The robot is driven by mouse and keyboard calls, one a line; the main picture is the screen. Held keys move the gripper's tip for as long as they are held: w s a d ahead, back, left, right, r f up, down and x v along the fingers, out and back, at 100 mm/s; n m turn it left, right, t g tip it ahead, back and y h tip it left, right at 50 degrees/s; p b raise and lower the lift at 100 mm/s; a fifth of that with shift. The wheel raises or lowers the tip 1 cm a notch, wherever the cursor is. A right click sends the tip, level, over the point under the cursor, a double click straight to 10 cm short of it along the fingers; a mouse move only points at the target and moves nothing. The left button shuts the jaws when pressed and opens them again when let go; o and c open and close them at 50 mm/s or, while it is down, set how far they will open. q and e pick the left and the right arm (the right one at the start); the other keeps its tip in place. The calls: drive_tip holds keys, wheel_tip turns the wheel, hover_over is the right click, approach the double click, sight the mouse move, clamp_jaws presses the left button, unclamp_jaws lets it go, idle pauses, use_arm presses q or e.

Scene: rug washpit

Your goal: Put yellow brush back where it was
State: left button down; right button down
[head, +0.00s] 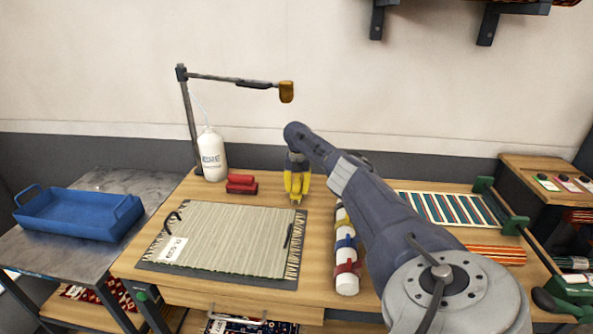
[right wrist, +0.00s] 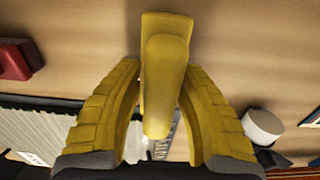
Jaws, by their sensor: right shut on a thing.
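The yellow brush (right wrist: 166,70) is between the yellow fingers of my right gripper (right wrist: 163,120) in the right wrist view, with its broader end toward the wooden table. The gripper is shut on the yellow brush, which is hard to tell from the yellow fingers there. I cannot tell whether the brush touches the table. My left gripper is not in view.
A striped rug on a dark board (head: 225,238) lies front left of the gripper. A white roll with coloured bands (head: 346,255) lies to its right. A blue tray (head: 80,213) sits on the left bench.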

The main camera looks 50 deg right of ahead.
sight(297, 179)
drive_tip(key=shift+f, duration=0.1)
drive_tip(key=c, duration=0.9)
unclamp_jaws()
wheel_tip(297, 179, up, 7)
drive_tip(key=shift+f, duration=0.1)
drive_tip(key=shift+r, duration=0.45)
drive_tip(key=shift+s, duration=0.1)
